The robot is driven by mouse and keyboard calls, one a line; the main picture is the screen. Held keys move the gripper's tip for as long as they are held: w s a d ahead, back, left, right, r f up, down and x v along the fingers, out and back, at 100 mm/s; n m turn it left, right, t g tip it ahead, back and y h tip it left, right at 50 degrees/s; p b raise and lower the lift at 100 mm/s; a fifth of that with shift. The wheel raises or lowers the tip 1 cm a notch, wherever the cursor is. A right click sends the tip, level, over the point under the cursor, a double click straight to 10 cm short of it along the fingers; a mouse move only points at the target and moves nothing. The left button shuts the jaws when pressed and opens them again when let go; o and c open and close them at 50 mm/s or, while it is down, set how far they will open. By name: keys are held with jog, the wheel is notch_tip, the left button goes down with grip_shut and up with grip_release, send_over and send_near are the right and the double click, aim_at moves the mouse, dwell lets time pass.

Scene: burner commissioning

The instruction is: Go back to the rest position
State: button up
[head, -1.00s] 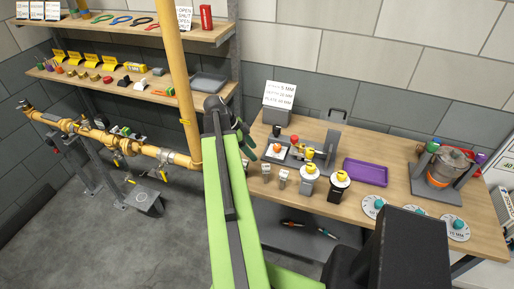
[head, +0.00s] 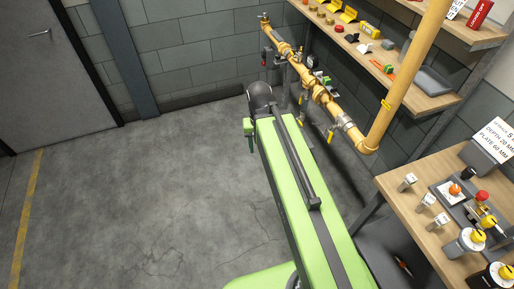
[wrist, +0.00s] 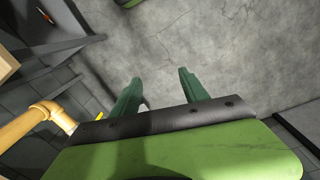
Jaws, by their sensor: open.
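My gripper (wrist: 158,92) shows in the wrist view with its two dark green fingers spread apart and nothing between them. Bare grey floor lies beyond the fingers. In the head view my green arm reaches up the middle of the picture, and its far end is over open floor, left of the yellow pipe (head: 333,106). The fingers are mostly hidden behind the arm in the head view.
The wooden workbench (head: 405,203) with fittings and a sign (head: 492,140) stands at the right. Shelves (head: 418,97) hang above the pipe. A grey door (head: 40,65) is at the far left. The floor (head: 150,190) at the left is clear.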

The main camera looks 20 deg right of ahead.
jog(key=a+n, duration=0.2)
jog(key=a, duration=0.1)
jog(key=shift+s+a, duration=0.1)
jog(key=shift+a, duration=0.1)
jog(key=shift+f, duration=0.15)
notch_tip(320, 180, down, 5)
jog(key=b, duration=0.5)
jog(key=shift+r, duration=0.35)
